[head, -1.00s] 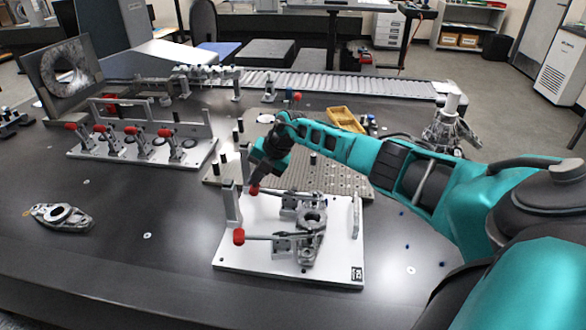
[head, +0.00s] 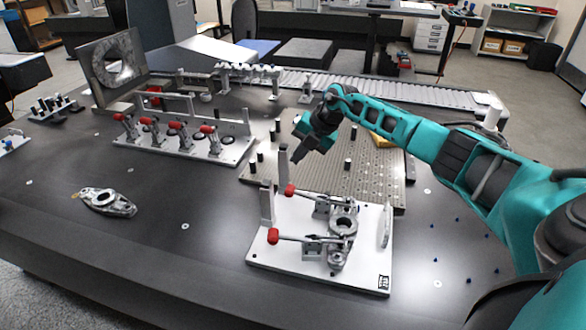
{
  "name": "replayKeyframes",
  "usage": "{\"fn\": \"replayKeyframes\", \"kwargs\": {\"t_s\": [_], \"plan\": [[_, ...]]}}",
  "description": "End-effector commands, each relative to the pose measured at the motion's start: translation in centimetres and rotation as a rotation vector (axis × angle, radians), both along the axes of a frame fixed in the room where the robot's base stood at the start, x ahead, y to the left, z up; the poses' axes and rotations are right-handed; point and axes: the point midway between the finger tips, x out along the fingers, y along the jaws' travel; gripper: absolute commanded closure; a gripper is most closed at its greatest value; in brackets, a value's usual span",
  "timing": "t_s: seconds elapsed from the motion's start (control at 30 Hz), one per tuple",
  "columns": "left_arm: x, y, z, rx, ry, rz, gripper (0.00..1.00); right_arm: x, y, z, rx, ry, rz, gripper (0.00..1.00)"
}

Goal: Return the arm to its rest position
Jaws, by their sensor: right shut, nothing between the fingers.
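My right arm, teal and dark grey, comes in from the right edge and reaches over the table. My right gripper (head: 301,156) is shut and empty, pointing down and left above the perforated plate, behind the white fixture plate (head: 290,268). The fixture has two red-handled clamps (head: 280,237) and carries a grey metal part with a round hole (head: 342,226). The gripper is apart from the clamps in the picture. My left gripper is not in view.
A perforated plate (head: 380,185) with black pegs lies behind the fixture. Another fixture with several red-handled clamps (head: 180,150) stands at left. A loose metal part (head: 107,201) lies on the dark table (head: 150,255). A roller conveyor (head: 400,92) runs along the back. The table's front left is mostly clear.

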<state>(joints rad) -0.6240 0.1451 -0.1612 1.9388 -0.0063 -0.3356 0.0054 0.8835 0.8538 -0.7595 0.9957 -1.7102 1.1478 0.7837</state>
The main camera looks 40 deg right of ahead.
Motion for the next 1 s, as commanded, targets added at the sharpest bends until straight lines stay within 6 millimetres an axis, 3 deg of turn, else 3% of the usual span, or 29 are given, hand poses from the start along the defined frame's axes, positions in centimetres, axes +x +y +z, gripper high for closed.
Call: {"fn": "replayKeyframes", "kwargs": {"t_s": [0.1, 0.3, 0.57, 0.67, 0.77, 0.9, 1.0], "plan": [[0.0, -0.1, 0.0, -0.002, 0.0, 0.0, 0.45, -0.3, -0.4, 2.4, -0.002, -0.003, -0.001, 1.0], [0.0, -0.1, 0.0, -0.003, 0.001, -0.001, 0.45, -0.6, -0.5, 4.5, 0.0, -0.001, 0.0, 1.0], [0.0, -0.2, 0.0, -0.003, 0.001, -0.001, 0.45, -0.7, -0.5, 4.9, 0.002, 0.0, 0.0, 1.0], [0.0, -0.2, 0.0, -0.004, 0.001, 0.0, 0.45, -0.6, 0.9, 4.2, 0.032, -0.012, 0.022, 1.0], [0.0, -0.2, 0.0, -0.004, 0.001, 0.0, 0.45, -0.6, 4.9, 2.6, 0.124, -0.047, 0.075, 1.0], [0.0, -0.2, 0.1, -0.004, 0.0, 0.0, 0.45, -1.8, 14.3, -0.2, 0.388, -0.143, 0.148, 1.0], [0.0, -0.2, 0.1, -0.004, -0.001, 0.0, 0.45, -3.4, 20.4, -1.0, 0.612, -0.218, 0.128, 1.0]]}}
